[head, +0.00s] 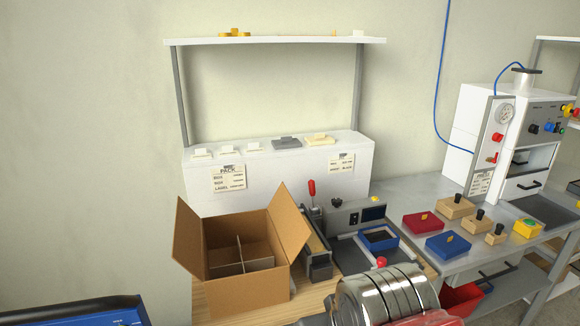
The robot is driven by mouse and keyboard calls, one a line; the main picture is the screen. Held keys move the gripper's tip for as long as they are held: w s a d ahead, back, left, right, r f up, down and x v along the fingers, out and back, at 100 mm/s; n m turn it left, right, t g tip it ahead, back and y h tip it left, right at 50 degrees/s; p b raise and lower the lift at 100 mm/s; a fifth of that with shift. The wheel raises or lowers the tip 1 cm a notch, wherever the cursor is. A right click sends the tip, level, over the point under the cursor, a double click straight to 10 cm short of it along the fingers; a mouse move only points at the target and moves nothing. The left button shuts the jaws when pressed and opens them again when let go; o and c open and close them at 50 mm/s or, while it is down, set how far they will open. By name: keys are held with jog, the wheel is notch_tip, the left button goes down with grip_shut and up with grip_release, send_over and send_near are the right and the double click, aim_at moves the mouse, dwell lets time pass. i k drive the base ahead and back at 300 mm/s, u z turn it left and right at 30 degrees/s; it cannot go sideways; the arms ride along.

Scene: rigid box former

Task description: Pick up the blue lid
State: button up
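A blue open frame or tray (380,238) sits in the dark bed of a machine to the left of the blue lid. The fingers of my gripper do not show. A shiny ribbed metal part at the bottom hides some of the table front.
An open cardboard box (247,246) with dividers stands on the wooden table. Wooden blocks with black knobs (455,207) and a yellow block (527,228) lie on the bench near the lids. A white press (510,130) stands behind. A red bin (462,299) sits below the bench.

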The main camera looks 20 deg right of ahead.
aim_at(448, 245)
jog(key=z, duration=1.05)
jog(key=k, duration=0.25)
jog(key=z, duration=0.4)
jog(key=i, duration=0.5)
jog(key=u, duration=0.1)
